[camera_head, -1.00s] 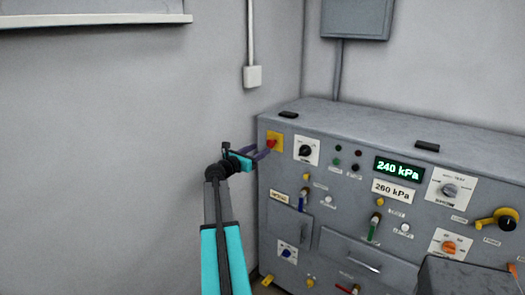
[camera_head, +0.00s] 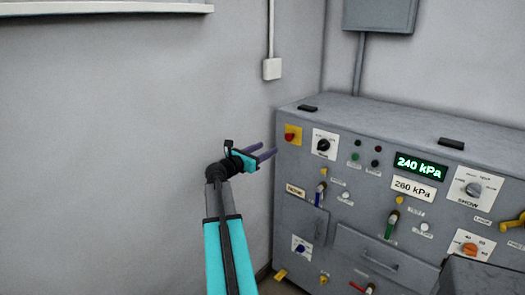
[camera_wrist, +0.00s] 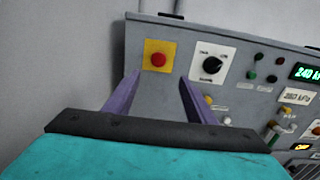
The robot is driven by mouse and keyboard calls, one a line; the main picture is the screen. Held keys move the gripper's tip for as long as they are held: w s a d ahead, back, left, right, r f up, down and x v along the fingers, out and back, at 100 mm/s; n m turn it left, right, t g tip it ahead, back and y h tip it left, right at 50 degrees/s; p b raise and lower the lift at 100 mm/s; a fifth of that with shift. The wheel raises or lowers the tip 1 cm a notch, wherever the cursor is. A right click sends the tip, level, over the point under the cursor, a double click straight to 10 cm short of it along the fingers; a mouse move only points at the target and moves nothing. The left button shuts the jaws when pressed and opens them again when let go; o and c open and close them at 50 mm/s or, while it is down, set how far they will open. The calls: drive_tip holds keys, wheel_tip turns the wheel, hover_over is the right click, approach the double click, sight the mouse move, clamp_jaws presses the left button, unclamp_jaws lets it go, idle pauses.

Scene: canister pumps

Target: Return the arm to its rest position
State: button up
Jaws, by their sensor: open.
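My gripper (camera_head: 268,152) is open, with its two purple fingers apart and nothing between them. In the head view it is held in the air just left of the grey control cabinet (camera_head: 350,230), below and left of the red button (camera_head: 289,136) on its yellow plate. In the wrist view (camera_wrist: 160,88) the fingers point toward the cabinet front. The red button (camera_wrist: 158,60) shows beyond them, apart from the fingertips. My arm reaches up from the bottom of the head view, bent at the wrist.
The cabinet face carries a black knob (camera_head: 323,145), a green display (camera_head: 420,167) reading 240 kPa, a 260 kPa label (camera_head: 413,188), a grey dial (camera_head: 473,189) and several levers. A wall box (camera_head: 380,14) hangs above. The wall left of my arm is bare.

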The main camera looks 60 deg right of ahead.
drive_tip(key=w+a+f+m+t+y, duration=0.1)
drive_tip(key=w+a+f, duration=0.25)
drive_tip(key=f, duration=0.35)
drive_tip(key=w+a+f+m+t+y, duration=0.1)
drive_tip(key=w+a+f, duration=0.25)
drive_tip(key=f, duration=0.25)
drive_tip(key=w+a+f+m+t+y, duration=0.1)
drive_tip(key=w+a+f+m+y, duration=0.2)
drive_tip(key=a+f, duration=1.15)
drive_tip(key=w+a+f+m+y, duration=0.2)
drive_tip(key=a+f+y, duration=0.2)
drive_tip(key=a+f, duration=1.05)
drive_tip(key=s+a+f+m+g+y, duration=0.1)
drive_tip(key=s+a+f+m+y, duration=0.15)
drive_tip(key=a+f, duration=0.6)
drive_tip(key=s+a+f+m+y, duration=0.15)
drive_tip(key=s+a+f, duration=0.3)
drive_tip(key=a, duration=0.65)
drive_tip(key=s+a+f+m+g+y, duration=0.1)
drive_tip(key=s+a+f+m+y, duration=0.1)
drive_tip(key=s+a, duration=0.5)
drive_tip(key=s+a+f+m+g+y, duration=0.2)
drive_tip(key=s+a+f, duration=0.3)
drive_tip(key=s+a, duration=0.3)
drive_tip(key=a, duration=0.4)
drive_tip(key=shift+a+f, duration=0.15)
drive_tip(key=shift+f, duration=0.1)
drive_tip(key=shift+w, duration=0.1)
